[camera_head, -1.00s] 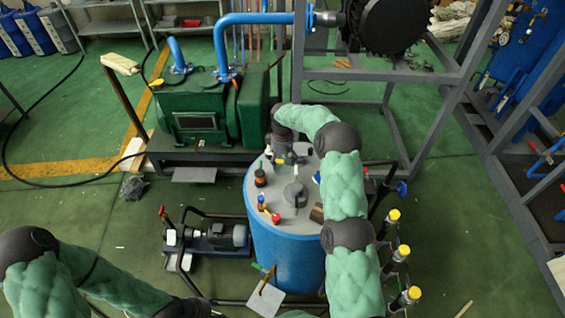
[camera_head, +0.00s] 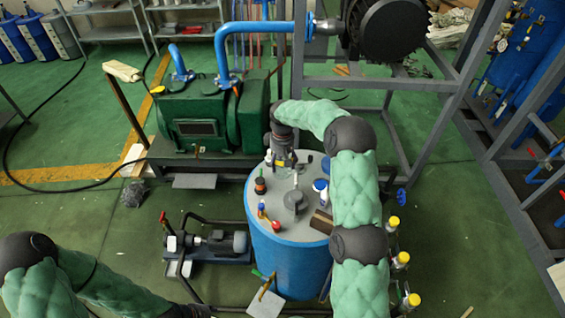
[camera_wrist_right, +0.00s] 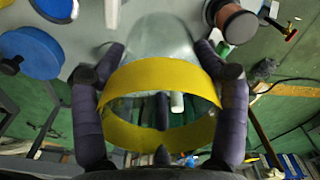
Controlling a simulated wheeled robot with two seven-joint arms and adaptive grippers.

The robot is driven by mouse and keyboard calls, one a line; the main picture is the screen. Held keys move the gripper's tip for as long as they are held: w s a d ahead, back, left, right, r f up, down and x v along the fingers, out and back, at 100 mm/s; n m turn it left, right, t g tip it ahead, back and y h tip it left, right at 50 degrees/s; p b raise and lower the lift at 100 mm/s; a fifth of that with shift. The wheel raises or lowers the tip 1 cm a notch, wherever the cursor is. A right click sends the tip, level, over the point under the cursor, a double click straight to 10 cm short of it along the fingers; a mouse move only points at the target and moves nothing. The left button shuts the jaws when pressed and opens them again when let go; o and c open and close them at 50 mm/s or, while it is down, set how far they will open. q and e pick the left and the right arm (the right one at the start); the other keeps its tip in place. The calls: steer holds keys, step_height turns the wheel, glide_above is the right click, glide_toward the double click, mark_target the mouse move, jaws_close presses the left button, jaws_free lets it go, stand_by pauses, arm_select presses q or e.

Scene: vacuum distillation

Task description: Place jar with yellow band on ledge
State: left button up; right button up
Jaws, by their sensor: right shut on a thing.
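The clear jar with a yellow band (camera_wrist_right: 160,73) is between the two dark fingers of my right gripper (camera_wrist_right: 160,100) in the right wrist view. The fingers are shut on it from both sides. In the head view my right gripper (camera_head: 283,160) points down over the back of the round grey top of a blue drum (camera_head: 288,262); I cannot make out the jar there. A flat grey plate (camera_head: 194,181) juts out below the green pump, but I cannot tell if this is the ledge. My left gripper (camera_head: 196,311) is partly cut off at the bottom edge.
On the drum top stand a dark jar with an orange band (camera_head: 260,186), a white bottle with a blue cap (camera_head: 320,186) and a brown block (camera_head: 321,221). The green pump (camera_head: 205,115) stands behind left. A small motor (camera_head: 222,243) sits left of the drum.

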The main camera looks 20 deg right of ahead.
steer(key=s+a+r, duration=0.1)
steer(key=s, duration=0.1)
steer(key=s+a+r, duration=0.1)
steer(key=s+r, duration=0.1)
steer(key=s, duration=0.1)
steer(key=s+a+r+p, duration=0.1)
steer(key=s+a+r, duration=0.1)
steer(key=s, duration=0.1)
steer(key=shift+s+r, duration=0.1)
steer(key=shift+r, duration=0.1)
steer(key=shift+s+a+r, duration=0.2)
steer(key=shift+s, duration=0.2)
steer(key=shift+s+a+r, duration=0.15)
steer(key=shift+s+a, duration=0.05)
steer(key=shift+s, duration=0.15)
